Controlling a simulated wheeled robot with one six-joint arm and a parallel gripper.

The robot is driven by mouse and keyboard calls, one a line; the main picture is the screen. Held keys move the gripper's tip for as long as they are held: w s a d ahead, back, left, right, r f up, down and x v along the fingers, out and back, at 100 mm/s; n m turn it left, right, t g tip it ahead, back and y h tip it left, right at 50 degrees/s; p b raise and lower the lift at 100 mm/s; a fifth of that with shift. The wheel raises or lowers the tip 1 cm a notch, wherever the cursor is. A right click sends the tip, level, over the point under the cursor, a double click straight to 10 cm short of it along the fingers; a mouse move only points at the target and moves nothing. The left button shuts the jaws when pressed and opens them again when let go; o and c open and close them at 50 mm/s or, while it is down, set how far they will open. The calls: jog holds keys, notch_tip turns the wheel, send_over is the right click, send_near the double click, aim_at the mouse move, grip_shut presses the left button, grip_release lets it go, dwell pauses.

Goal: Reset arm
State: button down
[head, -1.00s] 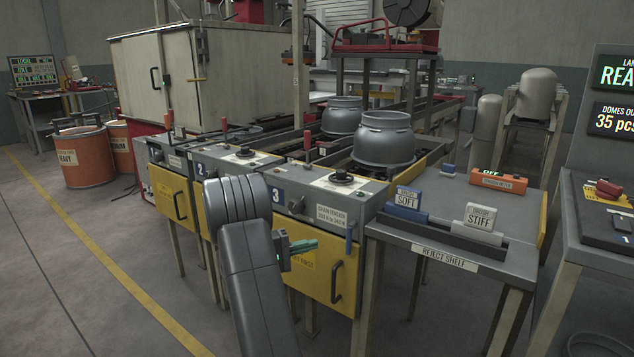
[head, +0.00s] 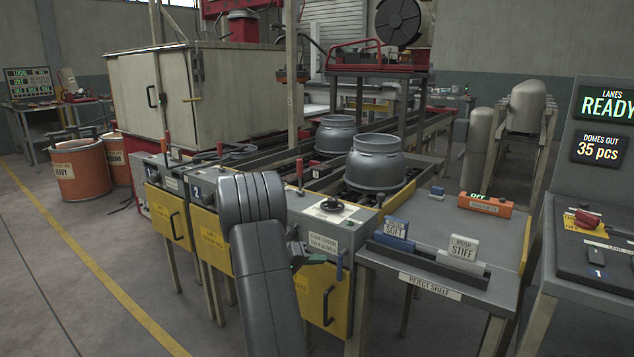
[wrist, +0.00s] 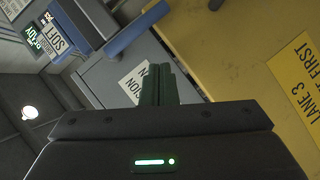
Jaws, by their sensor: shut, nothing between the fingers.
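My arm reaches up from the bottom of the head view, its dark grey links in front of the lane consoles. My gripper (head: 318,258) is at the front of the lane 3 console (head: 345,222), near the blue lever at its corner. The green fingers are shut and empty. In the wrist view the gripper (wrist: 158,72) shows its fingers together, over the console's grey edge and its white tension label (wrist: 134,84). I cannot tell whether the fingertips touch the console.
The yellow lane 3 door (wrist: 235,50) is close by the gripper. The reject shelf (head: 470,308) stands to the right, with a blue SOFT block (head: 396,232) and a white STIFF block (head: 463,250). Two grey cylinders stand on the lanes behind. Open floor (head: 70,270) lies left.

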notch_tip(320, 180, up, 2)
jog(key=m+y+p, duration=0.2)
jog(key=m+p, duration=0.1)
jog(key=p, duration=0.1)
jog(key=shift+a+r, duration=0.15)
dwell(0.4)
